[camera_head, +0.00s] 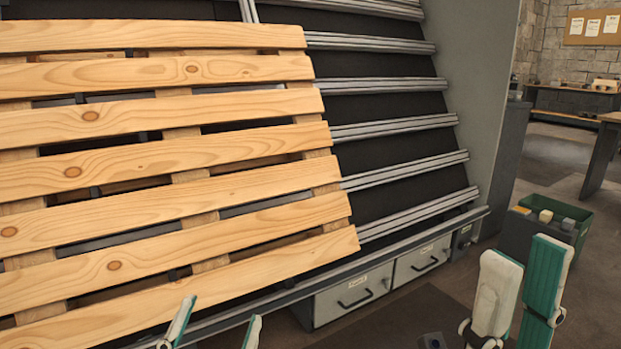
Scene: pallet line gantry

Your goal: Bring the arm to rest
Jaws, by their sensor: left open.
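My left gripper (218,317) is at the bottom edge, left of centre, in the head view. Its two fingertips stand wide apart with nothing between them. They show in front of the lowest slats of the wooden pallet (170,165), and I cannot tell if they touch it. My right gripper (526,250) is at the bottom right, pointing up, with white and teal fingers. A narrow gap shows between them, but the angle hides how far apart they are. I see nothing held in it. Both arms are mostly out of frame.
The pallet leans on a dark sloped rack (390,100) with metal rails. Grey drawers (353,295) are under the rack. A green bin (583,224) with small blocks stands behind my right gripper. A workbench (575,100) is at the back right, with open floor before it.

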